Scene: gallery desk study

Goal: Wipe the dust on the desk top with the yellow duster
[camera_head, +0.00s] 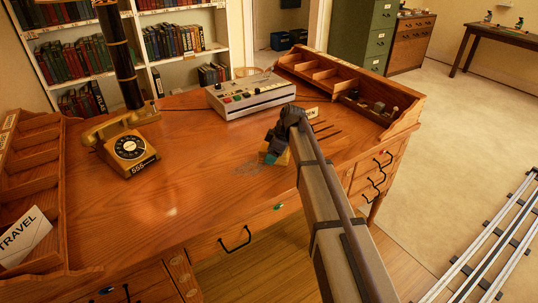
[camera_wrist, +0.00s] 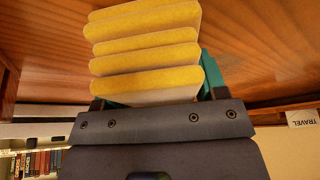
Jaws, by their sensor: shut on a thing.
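The yellow duster (camera_wrist: 145,48) fills the upper middle of the wrist view as a stack of folded yellow layers. My gripper (camera_wrist: 157,92) is shut on it, with teal finger parts showing at both sides. In the head view my gripper (camera_head: 270,156) is low over the right half of the wooden desk top (camera_head: 190,185); only a small yellow edge of the duster (camera_head: 284,158) shows beside it. A greyish dust patch (camera_head: 249,168) lies just left of and below the gripper. I cannot tell whether the duster touches the wood.
A gold rotary telephone (camera_head: 128,146) and a dark post (camera_head: 119,55) stand at the left. A grey console with buttons (camera_head: 250,95) stands behind the gripper. Raised compartments (camera_head: 345,85) edge the right side, with others at left (camera_head: 30,165). The front middle is clear.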

